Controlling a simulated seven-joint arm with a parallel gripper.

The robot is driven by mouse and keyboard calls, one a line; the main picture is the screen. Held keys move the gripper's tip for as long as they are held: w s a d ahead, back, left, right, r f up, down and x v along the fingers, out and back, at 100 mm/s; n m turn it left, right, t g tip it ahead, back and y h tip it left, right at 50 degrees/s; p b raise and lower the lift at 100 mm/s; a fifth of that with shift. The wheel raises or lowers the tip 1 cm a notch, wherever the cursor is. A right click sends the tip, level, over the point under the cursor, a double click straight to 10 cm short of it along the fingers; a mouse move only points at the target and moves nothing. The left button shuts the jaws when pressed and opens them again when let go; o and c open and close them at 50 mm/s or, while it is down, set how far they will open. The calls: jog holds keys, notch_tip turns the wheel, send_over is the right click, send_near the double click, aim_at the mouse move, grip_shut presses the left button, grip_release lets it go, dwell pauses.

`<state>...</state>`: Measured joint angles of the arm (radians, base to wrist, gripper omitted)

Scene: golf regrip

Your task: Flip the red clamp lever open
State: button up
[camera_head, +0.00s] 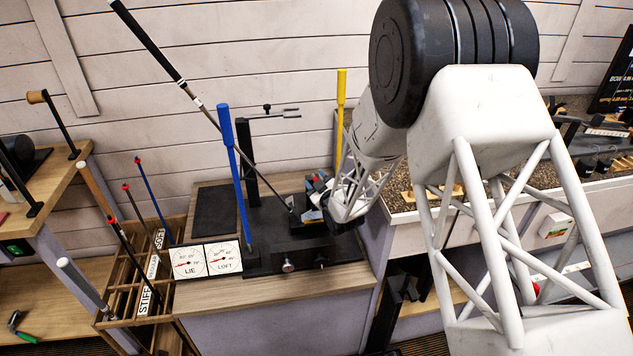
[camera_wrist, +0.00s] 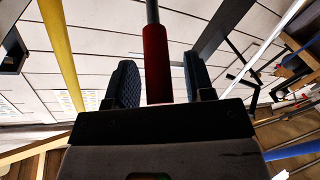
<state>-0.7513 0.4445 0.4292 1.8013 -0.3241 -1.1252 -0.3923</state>
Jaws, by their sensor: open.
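The red clamp lever (camera_wrist: 157,62) shows in the wrist view as a red cylinder with a grey rod above it. It stands between the two dark ribbed fingers of my gripper (camera_wrist: 159,82), which is open. A gap shows on each side of the lever. Its lower end is hidden behind the gripper body. In the head view my gripper (camera_head: 318,198) is low over the black bending machine (camera_head: 275,232), at its clamp. Small red parts show there, but the lever is mostly hidden by the gripper.
A golf club (camera_head: 150,43) leans up and left from the clamp. A blue lever (camera_head: 231,150) stands to the left and a yellow lever (camera_head: 341,100) behind. The LIE and LOFT dials (camera_head: 206,260) stand at the front left. A wooden rack (camera_head: 125,300) holds shafts.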

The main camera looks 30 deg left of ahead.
aim_at(315, 178)
grip_shut()
jog(key=shift+r, duration=0.2)
dwell(0.3)
jog(key=shift+w+a+r+g+h, duration=0.2)
jog(key=shift+r+g+h, duration=0.05)
jog(key=shift+r+h, duration=0.2)
jog(key=shift+w+a+r+g+h, duration=0.15)
jog(key=shift+r+g+h, duration=0.15)
jog(key=shift+h, duration=0.15)
jog(key=shift+w+a+r+m+g+h, duration=0.35)
jog(key=shift+w+a+r+m+h, duration=0.1)
jog(key=shift+r+h, duration=0.25)
jog(key=shift+w+a+r+m+g+h, duration=0.25)
jog(key=shift+w+a+r+g+h, duration=0.7)
jog(key=shift+g+h, duration=0.2)
jog(key=shift+w+a+h, duration=0.15)
jog(key=shift+h, duration=0.1)
